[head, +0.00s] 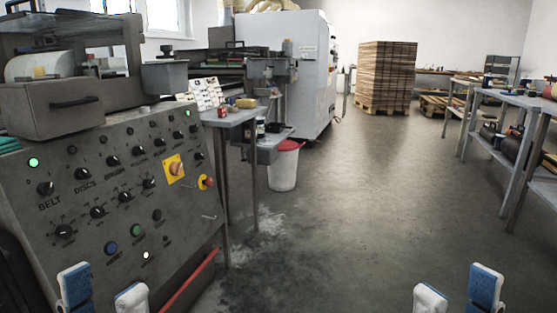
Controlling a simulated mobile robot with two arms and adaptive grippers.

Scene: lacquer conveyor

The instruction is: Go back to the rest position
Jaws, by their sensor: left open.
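My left gripper (104,292) shows at the bottom left edge, with one blue-and-white finger and one white finger apart. It is open, and I see nothing between the fingers. My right gripper (458,293) shows at the bottom right edge. Its white finger and its blue-and-white finger are also apart, with only floor visible between them. Both grippers are cut off by the lower edge of the picture. The left one appears in front of the grey control panel (85,215).
The panel carries knobs, lit green buttons and a yellow switch (174,169). A white bin (284,170) with a red rim stands beyond it. A large white machine (295,60) and stacked boards (386,75) are behind. Workbenches (510,98) line the right. The middle floor (350,210) is clear.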

